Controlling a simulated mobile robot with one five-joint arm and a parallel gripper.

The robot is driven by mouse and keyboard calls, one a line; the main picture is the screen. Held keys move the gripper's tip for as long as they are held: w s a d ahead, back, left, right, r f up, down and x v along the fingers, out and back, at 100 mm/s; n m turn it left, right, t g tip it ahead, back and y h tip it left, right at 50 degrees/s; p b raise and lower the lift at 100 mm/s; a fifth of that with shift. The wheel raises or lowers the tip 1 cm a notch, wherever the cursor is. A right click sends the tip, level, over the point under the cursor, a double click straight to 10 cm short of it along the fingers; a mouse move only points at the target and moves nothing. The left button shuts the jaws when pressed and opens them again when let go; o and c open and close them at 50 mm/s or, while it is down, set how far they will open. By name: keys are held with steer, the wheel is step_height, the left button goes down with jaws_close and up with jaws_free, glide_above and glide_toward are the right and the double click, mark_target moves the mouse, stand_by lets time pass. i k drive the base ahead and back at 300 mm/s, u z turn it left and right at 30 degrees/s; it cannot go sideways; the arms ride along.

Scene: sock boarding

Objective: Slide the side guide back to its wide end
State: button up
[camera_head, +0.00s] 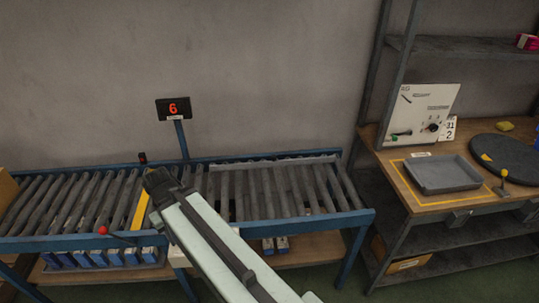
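A roller conveyor with a blue frame (300,220) runs across the left and middle of the view. A long grey rail (285,162) lies along its far side on the right half; it looks like the side guide, but I cannot be sure. A yellow bar (140,208) stands across the rollers left of my gripper. A red knob (103,230) is at the near edge. My gripper (155,180) is dark and appears over the rollers, just right of the yellow bar. Its fingers are too small and dark to read. My arm hides part of the rollers and near rail.
A display reading 6 (173,109) stands on a blue post behind the conveyor. Blue boxes (95,258) sit on the shelf below. At right, a workbench holds a grey tray (442,174), a white board (422,112) and a dark round plate (508,155). The right rollers look clear.

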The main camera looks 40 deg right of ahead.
mark_target(274, 163)
steer(key=u, duration=0.1)
steer(key=i, duration=1)
steer(key=z, duration=0.05)
